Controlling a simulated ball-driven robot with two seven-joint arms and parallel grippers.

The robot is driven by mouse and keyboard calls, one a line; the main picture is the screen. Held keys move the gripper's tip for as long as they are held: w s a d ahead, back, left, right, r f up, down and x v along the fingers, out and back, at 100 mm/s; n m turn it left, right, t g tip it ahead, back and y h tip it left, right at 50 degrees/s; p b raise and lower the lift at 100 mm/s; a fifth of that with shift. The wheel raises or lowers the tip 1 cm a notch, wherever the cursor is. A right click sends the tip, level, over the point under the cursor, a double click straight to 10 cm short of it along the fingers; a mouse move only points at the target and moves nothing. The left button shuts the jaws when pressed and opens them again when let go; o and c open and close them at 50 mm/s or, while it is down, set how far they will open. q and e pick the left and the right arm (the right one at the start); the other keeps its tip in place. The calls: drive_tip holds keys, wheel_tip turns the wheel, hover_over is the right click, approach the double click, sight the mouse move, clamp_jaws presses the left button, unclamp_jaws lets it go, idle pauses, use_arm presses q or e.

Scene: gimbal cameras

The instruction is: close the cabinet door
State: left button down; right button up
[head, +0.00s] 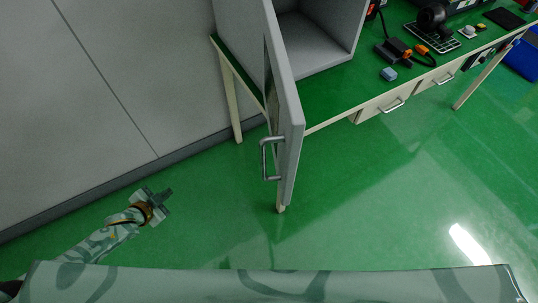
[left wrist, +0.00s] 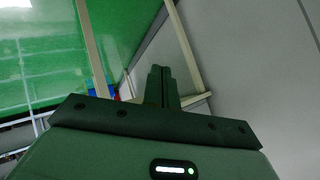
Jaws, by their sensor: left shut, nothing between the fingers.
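The grey cabinet (head: 318,42) stands on the green-topped workbench, cut off by the top edge of the head view. Its door (head: 290,110) stands wide open, swung out past the bench's front edge, with its edge toward me. A metal bar handle (head: 266,160) is on the door's left face. My left gripper (head: 166,194) is to the left of and below the door, apart from it, over the floor. Its fingers are shut and empty; they also show in the left wrist view (left wrist: 158,85). My right gripper is not in view.
The workbench (head: 345,98) has drawers and pale legs. Tools and a small blue block (head: 388,74) lie on it at the right. A grey wall (head: 90,90) runs along the left. A blue bin (head: 522,60) is at the far right. The green floor in front is clear.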

use_arm(q)
drive_tip(key=w+d+r+m+h+p, duration=0.15)
drive_tip(key=d+r+h, duration=0.3)
drive_tip(key=r, duration=0.65)
drive_tip(key=d+r+m+h+p, duration=0.3)
drive_tip(key=d+r, duration=0.3)
drive_tip(key=r, duration=0.5)
drive_tip(key=g+h+p, duration=0.1)
drive_tip(key=g+h, duration=0.6)
approach(285, 171)
drive_tip(key=shift+m, duration=0.45)
drive_tip(key=d, duration=0.7)
drive_tip(key=shift+w, duration=0.3)
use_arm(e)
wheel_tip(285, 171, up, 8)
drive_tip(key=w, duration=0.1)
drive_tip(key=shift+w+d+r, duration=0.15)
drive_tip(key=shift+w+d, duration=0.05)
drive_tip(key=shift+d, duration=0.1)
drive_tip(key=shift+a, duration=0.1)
